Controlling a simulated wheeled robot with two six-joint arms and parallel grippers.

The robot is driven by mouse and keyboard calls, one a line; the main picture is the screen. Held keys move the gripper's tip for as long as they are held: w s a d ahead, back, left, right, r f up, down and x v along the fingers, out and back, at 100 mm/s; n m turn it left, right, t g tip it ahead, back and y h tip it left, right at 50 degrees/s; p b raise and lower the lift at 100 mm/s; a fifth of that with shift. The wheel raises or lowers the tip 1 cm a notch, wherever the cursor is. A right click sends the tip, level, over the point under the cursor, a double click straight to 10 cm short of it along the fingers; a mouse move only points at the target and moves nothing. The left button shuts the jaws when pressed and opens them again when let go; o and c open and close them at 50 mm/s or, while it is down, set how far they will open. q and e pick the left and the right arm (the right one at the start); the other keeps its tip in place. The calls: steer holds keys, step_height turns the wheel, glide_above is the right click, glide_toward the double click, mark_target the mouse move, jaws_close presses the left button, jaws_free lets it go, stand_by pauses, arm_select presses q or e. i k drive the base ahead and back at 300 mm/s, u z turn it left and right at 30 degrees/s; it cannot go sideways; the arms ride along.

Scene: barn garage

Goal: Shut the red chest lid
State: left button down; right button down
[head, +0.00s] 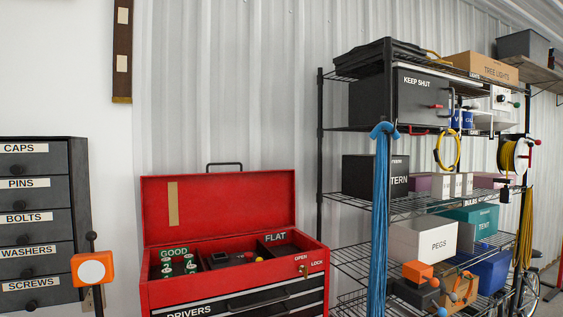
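The red chest (236,290) stands in the lower middle of the head view. Its red lid (230,205) is open, tilted up at the back, with a dark handle (224,166) on its upper edge. Inside the open top are compartments with labels reading GOOD and FLAT, and several small items (238,258). A drawer front marked DRIVERS shows below. Neither of my grippers is in view.
A wire shelf rack (321,150) with boxes stands close to the chest's right, with a blue rope bundle (381,220) hanging at its front. A dark drawer cabinet (82,200) stands at left, with an orange device (92,268) beside it. Corrugated wall (235,90) lies behind the lid.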

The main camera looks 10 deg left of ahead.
mark_target(178, 209)
steer(key=z, duration=0.75)
steer(key=i, duration=1.35)
steer(key=u, duration=1.45)
steer(key=i, duration=0.5)
steer(key=z, duration=0.05)
